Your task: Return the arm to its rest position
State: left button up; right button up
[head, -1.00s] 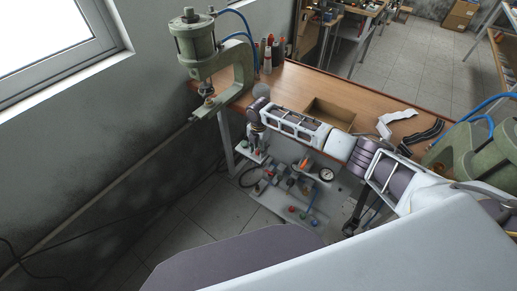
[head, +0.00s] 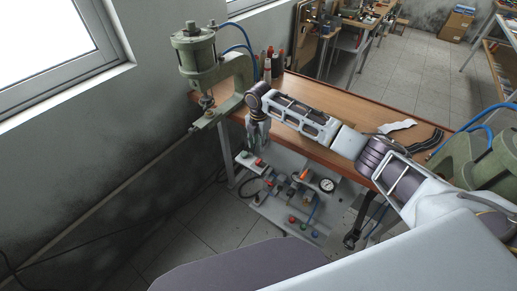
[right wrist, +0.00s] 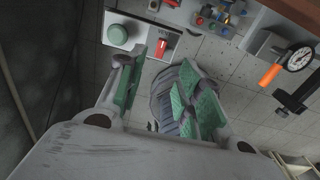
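My right arm (head: 300,120) reaches from the right across the workbench toward the left. Its gripper (head: 257,145) hangs down past the bench's front left edge, below the green press and above the pneumatic panel. In the right wrist view the fingers (right wrist: 158,90) with green pads stand apart, with nothing between them. My left gripper is not in view.
A green pneumatic press (head: 197,60) stands at the workbench's (head: 310,92) left end. A second green press (head: 480,155) is at the right. Below the bench is a panel with valves, buttons and a gauge (head: 327,185). A green button (right wrist: 118,35) is near the fingers.

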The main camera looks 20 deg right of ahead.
jog(key=shift+r, duration=0.6)
jog(key=shift+s+f, duration=0.1)
